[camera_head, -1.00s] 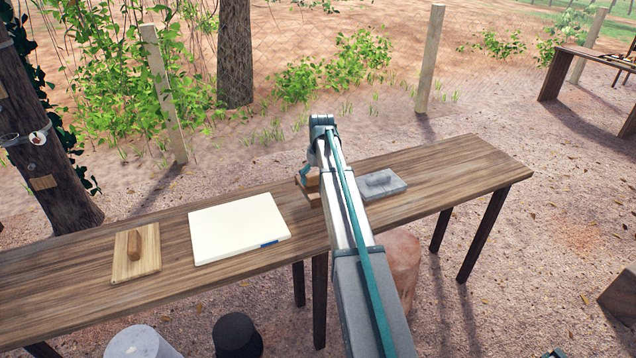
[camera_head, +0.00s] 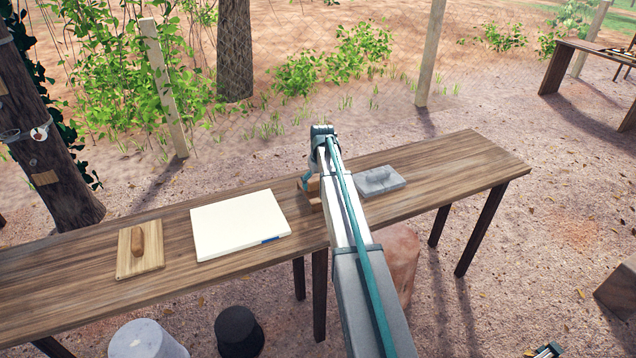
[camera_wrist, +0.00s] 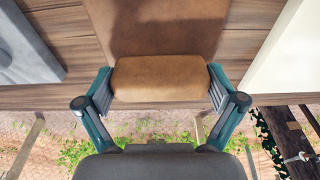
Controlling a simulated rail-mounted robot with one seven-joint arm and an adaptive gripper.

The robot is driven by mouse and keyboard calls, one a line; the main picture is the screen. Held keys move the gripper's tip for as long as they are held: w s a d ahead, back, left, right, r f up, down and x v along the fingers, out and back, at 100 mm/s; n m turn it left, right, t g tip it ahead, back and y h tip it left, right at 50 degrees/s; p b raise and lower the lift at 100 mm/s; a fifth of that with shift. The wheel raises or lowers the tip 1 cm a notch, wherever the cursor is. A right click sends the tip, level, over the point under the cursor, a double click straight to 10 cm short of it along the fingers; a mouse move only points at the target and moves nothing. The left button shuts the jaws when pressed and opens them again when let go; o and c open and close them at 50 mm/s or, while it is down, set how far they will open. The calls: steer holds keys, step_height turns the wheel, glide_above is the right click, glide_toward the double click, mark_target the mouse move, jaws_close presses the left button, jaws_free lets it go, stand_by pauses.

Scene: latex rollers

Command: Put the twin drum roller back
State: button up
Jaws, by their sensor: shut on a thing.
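My gripper (camera_wrist: 160,88) is shut on a tan, rounded block (camera_wrist: 160,76), with one finger at each end of it. The block lies over a flat brown board (camera_wrist: 158,28), like a handle; I cannot tell if the two are joined. In the head view my gripper (camera_head: 311,178) is at the bench, and my arm hides much of the brown board (camera_head: 315,202). I cannot make out any twin drums in either view, so I cannot tell whether this is the twin drum roller.
On the wooden bench (camera_head: 440,181), a grey slab with a raised grip (camera_head: 379,181) lies right of my gripper. A white panel (camera_head: 238,222) lies to the left. Further left is a wooden board with a brown handle (camera_head: 139,251). Bare bench shows between them.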

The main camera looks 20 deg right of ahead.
steer(key=shift+f, duration=0.25)
steer(key=shift+s+f, duration=0.15)
steer(key=shift+f, duration=0.1)
steer(key=c, duration=0.5)
steer(key=o, duration=1.2)
steer(key=shift+o, duration=0.2)
steer(key=shift+f, duration=0.15)
steer(key=shift+r, duration=0.2)
steer(key=shift+r, duration=0.5)
step_height(320, 180, up, 12)
steer(key=s+b, duration=0.1)
steer(key=b, duration=0.2)
steer(key=shift+s, duration=0.35)
